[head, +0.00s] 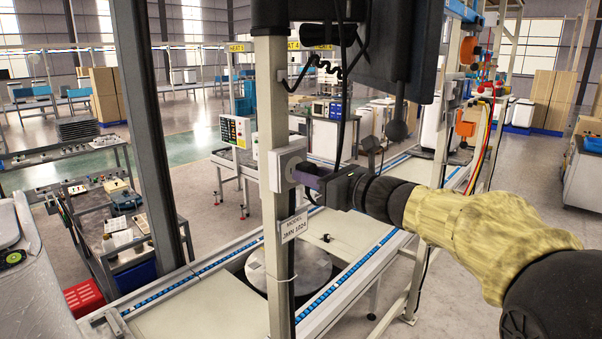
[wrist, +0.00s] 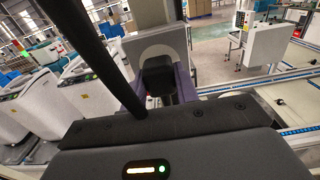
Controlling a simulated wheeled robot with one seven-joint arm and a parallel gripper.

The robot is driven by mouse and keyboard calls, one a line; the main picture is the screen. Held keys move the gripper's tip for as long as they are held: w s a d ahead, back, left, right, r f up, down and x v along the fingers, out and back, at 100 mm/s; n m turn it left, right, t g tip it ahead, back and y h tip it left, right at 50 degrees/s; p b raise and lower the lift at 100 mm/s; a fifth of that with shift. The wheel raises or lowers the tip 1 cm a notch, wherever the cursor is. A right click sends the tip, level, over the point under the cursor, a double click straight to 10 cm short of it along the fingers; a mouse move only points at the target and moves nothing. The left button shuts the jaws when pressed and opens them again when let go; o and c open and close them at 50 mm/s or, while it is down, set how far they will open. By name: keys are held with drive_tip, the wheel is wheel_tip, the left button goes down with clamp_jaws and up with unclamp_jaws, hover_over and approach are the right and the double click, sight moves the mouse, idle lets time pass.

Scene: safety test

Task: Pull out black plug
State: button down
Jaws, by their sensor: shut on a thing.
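The black plug (wrist: 158,76) sits between the two purple fingers of my gripper (wrist: 160,88) in the wrist view, in front of the round grey face of a pale socket box (wrist: 132,46). My gripper is shut on the plug. In the head view the socket box (head: 276,164) is fixed to an upright post, and my gripper (head: 303,177) reaches it from the right. The fingers hide the plug there. I cannot tell how deep the plug sits in the socket.
A black cable (head: 344,110) hangs down to my gripper and crosses the wrist view diagonally (wrist: 98,55). The post (head: 273,110) carries a model sign (head: 294,226). A conveyor (head: 190,310) runs below. A dark monitor (head: 385,50) hangs above my arm.

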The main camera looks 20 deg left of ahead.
drive_tip(key=shift+b+v, duration=0.75)
drive_tip(key=shift+v, duration=1.6)
